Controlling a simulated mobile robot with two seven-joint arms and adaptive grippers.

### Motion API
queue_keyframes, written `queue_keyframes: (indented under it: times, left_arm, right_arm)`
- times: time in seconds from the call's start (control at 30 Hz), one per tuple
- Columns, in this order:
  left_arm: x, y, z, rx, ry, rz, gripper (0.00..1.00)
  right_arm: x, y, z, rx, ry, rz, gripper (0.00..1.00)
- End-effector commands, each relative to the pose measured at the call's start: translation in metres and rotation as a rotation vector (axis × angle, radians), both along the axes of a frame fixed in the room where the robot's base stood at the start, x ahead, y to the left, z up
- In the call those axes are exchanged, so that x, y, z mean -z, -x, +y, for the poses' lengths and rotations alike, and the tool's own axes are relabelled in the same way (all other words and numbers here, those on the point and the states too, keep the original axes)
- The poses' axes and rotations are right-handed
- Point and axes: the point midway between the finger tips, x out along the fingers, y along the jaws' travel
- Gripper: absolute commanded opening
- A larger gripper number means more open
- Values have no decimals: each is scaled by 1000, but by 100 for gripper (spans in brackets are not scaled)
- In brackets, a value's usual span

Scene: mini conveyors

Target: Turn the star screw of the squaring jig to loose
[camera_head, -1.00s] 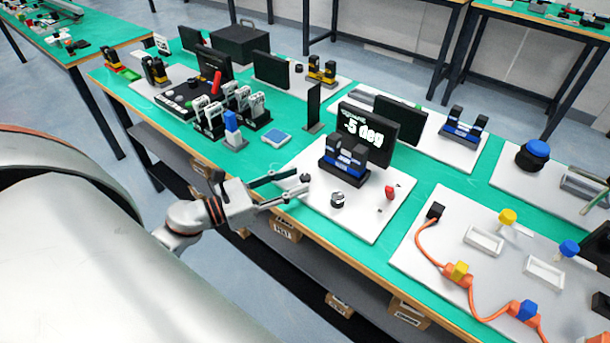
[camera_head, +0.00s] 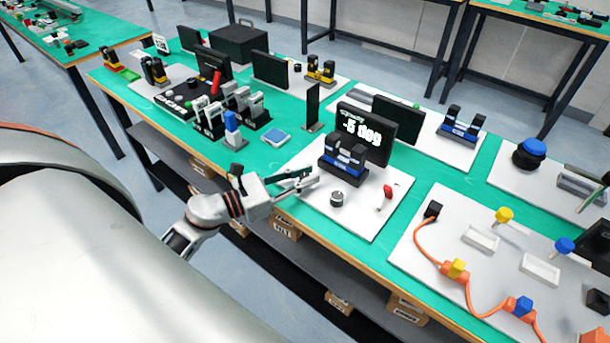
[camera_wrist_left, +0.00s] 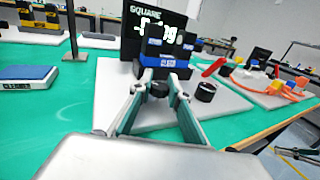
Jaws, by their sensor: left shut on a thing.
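The squaring jig (camera_head: 343,160) is a black and blue block on a white board (camera_head: 365,222). It also shows in the wrist view (camera_wrist_left: 165,58). Behind it a black screen (camera_head: 368,125) reads SQUARE and a blurred value that looks like -5 deg. My left gripper (camera_head: 308,178) reaches in from the left over the board's edge. In the wrist view its fingers (camera_wrist_left: 158,86) close around the black star screw (camera_wrist_left: 158,91) in front of the jig. In the head view the fingers hide the screw.
A round silver and black knob (camera_head: 337,199) and a red lever (camera_head: 387,192) stand on the board, right of my left gripper. A blue scale (camera_head: 277,137) and a black upright plate (camera_head: 312,107) stand left of the jig. Another board (camera_head: 425,250) with an orange cable lies right.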

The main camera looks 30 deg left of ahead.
Motion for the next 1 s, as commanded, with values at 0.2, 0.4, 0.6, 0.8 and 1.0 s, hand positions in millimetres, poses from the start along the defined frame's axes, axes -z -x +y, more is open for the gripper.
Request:
queue_keyframes:
  times: [0.2, 0.4, 0.6, 0.8, 1.0]
  left_arm:
    - [-2, 1, -1, -51, 3, 0, 0]
    - [-4, 1, -2, -174, 5, -1, 0]
    - [-3, 1, -1, -344, 5, 0, 0]
    - [-1, 0, -1, -436, 2, 0, 0]
    - [0, 0, 0, -499, 3, 0, 0]
  right_arm:
    - [-9, -3, 0, 1, -3, -6, 0]
    - [-20, -4, 2, 3, -13, -11, 0]
    - [-30, -4, 3, 3, -13, -11, 0]
    - [-32, -4, 3, 2, -13, -11, 0]
    - [-33, -4, 3, 3, -12, -10, 0]
